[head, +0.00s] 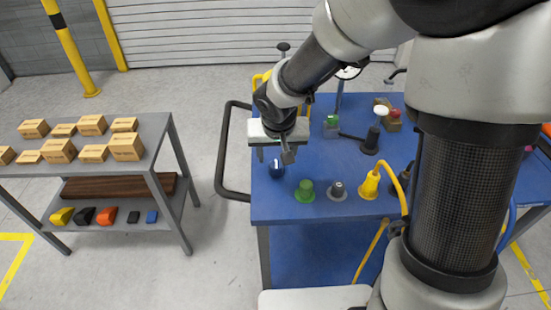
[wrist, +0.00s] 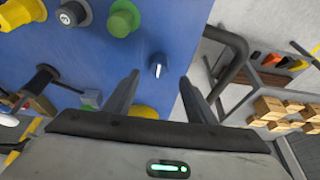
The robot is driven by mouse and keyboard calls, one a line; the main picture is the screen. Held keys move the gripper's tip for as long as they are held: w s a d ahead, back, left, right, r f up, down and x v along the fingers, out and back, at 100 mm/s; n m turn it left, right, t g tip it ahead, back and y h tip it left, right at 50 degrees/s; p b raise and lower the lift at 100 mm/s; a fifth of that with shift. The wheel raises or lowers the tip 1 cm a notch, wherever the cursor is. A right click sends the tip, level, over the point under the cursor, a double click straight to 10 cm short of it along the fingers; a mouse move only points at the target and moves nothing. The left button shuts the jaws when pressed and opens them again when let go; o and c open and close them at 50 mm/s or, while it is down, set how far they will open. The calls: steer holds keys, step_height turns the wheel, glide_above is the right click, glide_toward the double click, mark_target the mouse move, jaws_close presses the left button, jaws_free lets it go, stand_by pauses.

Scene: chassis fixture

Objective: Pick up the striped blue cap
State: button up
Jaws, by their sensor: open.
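The striped blue cap (head: 277,169) is a small dark blue knob standing near the front left corner of the blue table top (head: 320,165). In the wrist view the cap (wrist: 158,66) shows a white stripe and lies in line with the gap between the fingers, a little past their tips. My gripper (head: 275,154) is open and empty, pointing down, and appears above and just behind the cap in the head view. In the wrist view my gripper (wrist: 159,79) has one finger to each side of the cap. I see no contact; the exact height gap is unclear.
A green knob (head: 305,191), a grey knob (head: 338,191) and a yellow plug (head: 370,185) with a cable stand in a row right of the cap. A black rail (head: 222,160) runs along the table's left side. A grey shelf (head: 150,150) with boxes stands further left.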

mark_target(276, 166)
steer(key=b+x, duration=0.1)
steer(key=x, duration=0.8)
steer(key=shift+w+f+b, duration=0.2)
steer(key=shift+b, duration=0.15)
jaws_close()
